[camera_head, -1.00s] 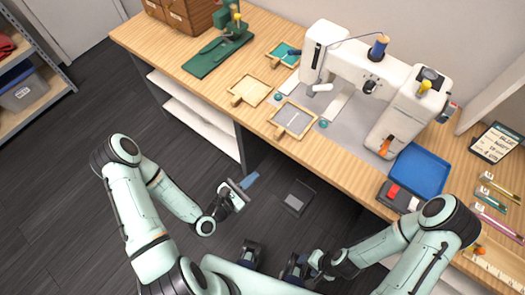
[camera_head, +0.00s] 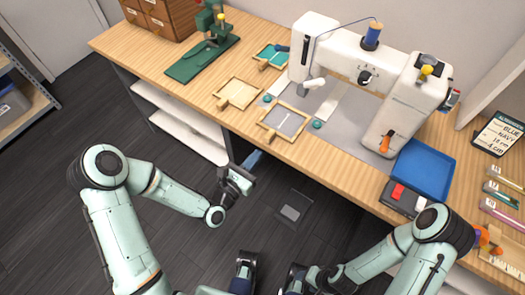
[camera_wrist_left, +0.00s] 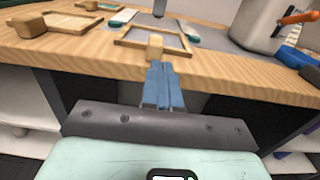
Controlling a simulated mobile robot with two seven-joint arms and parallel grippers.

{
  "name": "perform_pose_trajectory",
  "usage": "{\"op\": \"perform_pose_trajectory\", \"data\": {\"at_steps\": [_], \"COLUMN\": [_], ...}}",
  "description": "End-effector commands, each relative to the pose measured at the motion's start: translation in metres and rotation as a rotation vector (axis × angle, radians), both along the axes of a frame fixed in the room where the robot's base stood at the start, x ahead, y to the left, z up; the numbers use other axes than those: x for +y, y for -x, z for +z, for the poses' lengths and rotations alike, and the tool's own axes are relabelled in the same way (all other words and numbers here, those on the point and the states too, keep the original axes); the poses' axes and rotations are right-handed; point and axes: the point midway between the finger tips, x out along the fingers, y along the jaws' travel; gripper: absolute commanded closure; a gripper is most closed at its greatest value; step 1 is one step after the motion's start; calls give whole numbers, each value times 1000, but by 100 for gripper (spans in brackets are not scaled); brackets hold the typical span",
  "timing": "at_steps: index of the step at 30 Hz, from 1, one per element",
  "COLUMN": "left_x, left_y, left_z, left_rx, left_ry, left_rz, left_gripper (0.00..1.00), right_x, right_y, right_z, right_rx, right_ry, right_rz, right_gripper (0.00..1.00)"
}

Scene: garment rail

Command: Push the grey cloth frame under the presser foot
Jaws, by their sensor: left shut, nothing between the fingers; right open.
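The grey cloth frame (camera_head: 286,122), a wooden square frame around grey cloth, lies near the bench's front edge. Its wooden handle block (camera_wrist_left: 155,45) points toward me. The white sewing machine (camera_head: 345,62) stands behind it; the presser foot area (camera_head: 314,84) is further back and slightly right, its detail too small to tell. My left gripper (camera_head: 255,156) is shut and empty, its blue fingers (camera_wrist_left: 163,85) pointing at the handle block. Tips and block overlap in the wrist view; I cannot tell whether they touch. My right gripper (camera_head: 290,278) is low at the bottom, open and partly hidden, away from the bench.
A second frame with pale cloth (camera_head: 238,94) lies left of the grey one, and a teal cloth frame (camera_head: 272,56) behind. A blue tray (camera_head: 422,170) and a box with red button (camera_head: 400,197) are right.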

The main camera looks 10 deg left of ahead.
Motion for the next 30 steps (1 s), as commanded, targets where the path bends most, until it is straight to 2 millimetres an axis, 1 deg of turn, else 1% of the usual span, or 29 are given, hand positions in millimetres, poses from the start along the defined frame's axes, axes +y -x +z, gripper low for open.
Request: {"op": "perform_pose_trajectory", "data": {"at_steps": [1, 3, 6, 9, 21, 23, 30], "left_x": [-4, -8, -12, -14, -15, -16, -31], "left_y": [-9, -19, -30, -37, -40, -44, -85], "left_z": [2, 2, 2, 2, 1, 1, 0], "left_rx": [-4, -4, -3, -1, 0, -1, -2], "left_ry": [0, 1, 0, -1, 0, 0, 1], "left_rz": [-3, -2, -2, -1, -1, 0, 0], "left_gripper": [100, 100, 100, 100, 100, 100, 100], "right_x": [0, 0, 0, 0, 0, 0, 0], "right_y": [0, 0, 0, 0, 0, 0, -2], "right_z": [1, 1, 1, 0, 0, 0, -5], "right_rx": [0, 0, -1, -2, -2, -2, -6], "right_ry": [0, 0, -1, -1, -1, -1, 0], "right_rz": [0, 1, 1, 1, 1, 1, -1], "right_gripper": [42, 42, 42, 42, 42, 42, 42]}}
